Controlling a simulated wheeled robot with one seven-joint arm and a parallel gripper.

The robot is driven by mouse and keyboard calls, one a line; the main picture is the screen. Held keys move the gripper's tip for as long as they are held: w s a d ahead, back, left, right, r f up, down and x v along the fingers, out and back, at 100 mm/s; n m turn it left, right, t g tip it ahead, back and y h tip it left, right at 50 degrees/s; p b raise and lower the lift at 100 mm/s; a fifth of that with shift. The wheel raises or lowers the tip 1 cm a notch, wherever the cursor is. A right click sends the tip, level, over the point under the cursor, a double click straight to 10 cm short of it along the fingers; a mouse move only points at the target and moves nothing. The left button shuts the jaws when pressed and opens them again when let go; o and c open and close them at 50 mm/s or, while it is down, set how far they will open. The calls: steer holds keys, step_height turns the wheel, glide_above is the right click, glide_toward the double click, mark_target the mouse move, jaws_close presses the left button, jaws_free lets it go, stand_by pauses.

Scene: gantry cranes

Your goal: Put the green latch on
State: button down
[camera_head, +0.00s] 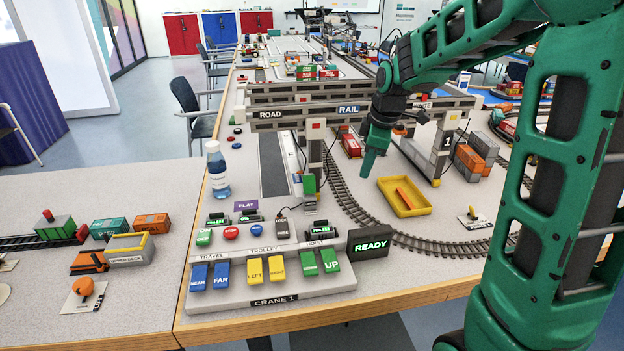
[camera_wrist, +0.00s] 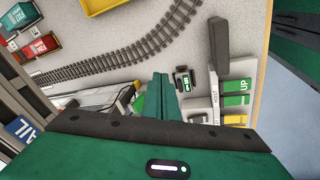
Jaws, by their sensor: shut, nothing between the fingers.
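The control panel (camera_head: 275,288) marked CRANE 1 stands at the table's front edge in the head view. A small green latch key (camera_head: 204,237) lettered ON is at its left end, beside a red round button (camera_head: 231,232). Whether the latch is pressed in cannot be told. My gripper (camera_head: 369,172) is shut and empty, pointing down above the table, right of and beyond the panel. It is well apart from the latch. In the wrist view my shut fingers (camera_wrist: 160,92) show near the panel's green UP key (camera_wrist: 237,92); I cannot make out the latch there.
A READY display (camera_head: 369,244) stands at the panel's right end. A gantry crane (camera_head: 350,105) rises behind the panel, with curved rail track (camera_head: 375,229) nearby. A yellow tray (camera_head: 417,209) lies to the right. A bottle (camera_head: 217,170) stands at the left edge.

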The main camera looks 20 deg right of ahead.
steer(key=w+a+r+n+t+y, duration=0.1)
steer(key=w+a+n+t+y, duration=0.1)
steer(key=a, duration=0.5)
steer(key=shift+w+a+r+n+t+y, duration=0.15)
steer(key=shift+w+a+n+t+y, duration=0.35)
steer(key=shift+w+n, duration=0.45)
steer(key=shift+w+d, duration=0.1)
glide_toward(309, 182)
step_height(309, 182, down, 3)
steer(key=s+a, duration=0.2)
steer(key=shift+w+d+f, duration=0.1)
steer(key=shift+w+f, duration=0.1)
steer(key=shift+w, duration=0.55)
steer(key=shift+w+d+f, duration=0.1)
steer(key=shift+w+f, duration=0.15)
steer(key=shift+w, duration=0.5)
steer(key=shift+w+f, duration=0.2)
steer(key=shift+w, duration=0.55)
steer(key=shift+w, duration=0.1)
